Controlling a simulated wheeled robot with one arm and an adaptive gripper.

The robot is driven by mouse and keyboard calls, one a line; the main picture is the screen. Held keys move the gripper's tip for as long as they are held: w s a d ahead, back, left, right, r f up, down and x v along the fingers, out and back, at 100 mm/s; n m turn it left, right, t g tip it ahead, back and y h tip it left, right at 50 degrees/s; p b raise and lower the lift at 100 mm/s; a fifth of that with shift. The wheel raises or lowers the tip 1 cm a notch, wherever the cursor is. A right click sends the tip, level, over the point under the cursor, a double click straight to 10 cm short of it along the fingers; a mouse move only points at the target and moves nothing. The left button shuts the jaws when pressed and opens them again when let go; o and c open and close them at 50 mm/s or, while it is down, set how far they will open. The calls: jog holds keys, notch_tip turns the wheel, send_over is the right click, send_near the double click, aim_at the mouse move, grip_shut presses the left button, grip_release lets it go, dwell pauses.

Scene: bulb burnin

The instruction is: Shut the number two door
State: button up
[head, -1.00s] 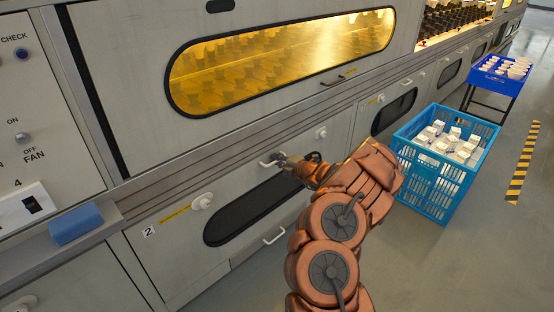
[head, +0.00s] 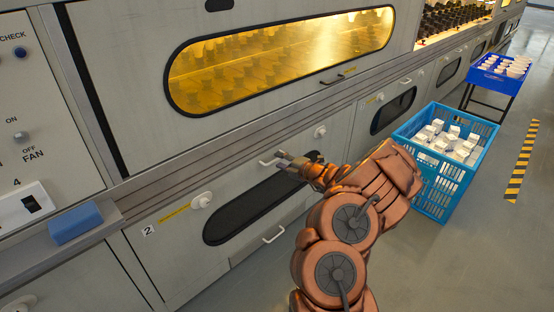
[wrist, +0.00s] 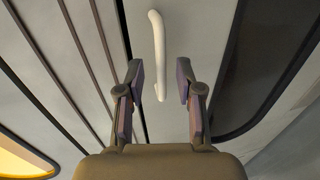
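The number two door (head: 170,252) is a grey lower panel with a "2" label, a yellow strip and a dark oblong window (head: 235,219). It looks about flush with the cabinet front; I cannot tell whether it is fully shut. A pale bar handle (head: 268,162) is at its upper edge, and it also shows in the wrist view (wrist: 158,45). My gripper (head: 281,160) is just right of this handle in the head view. In the wrist view my gripper (wrist: 161,68) is open, with the handle's near end between the fingertips in the picture. No grip on it shows.
A white round knob (head: 202,201) sits left of the window, and another handle (head: 274,235) is below it. A blue crate (head: 438,188) of white boxes stands on the floor at right. A blue block (head: 75,222) lies on the ledge. Floor right of the crate is clear.

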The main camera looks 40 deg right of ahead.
jog(key=v, duration=0.8)
jog(key=shift+s+r, duration=0.2)
jog(key=shift+s, duration=0.05)
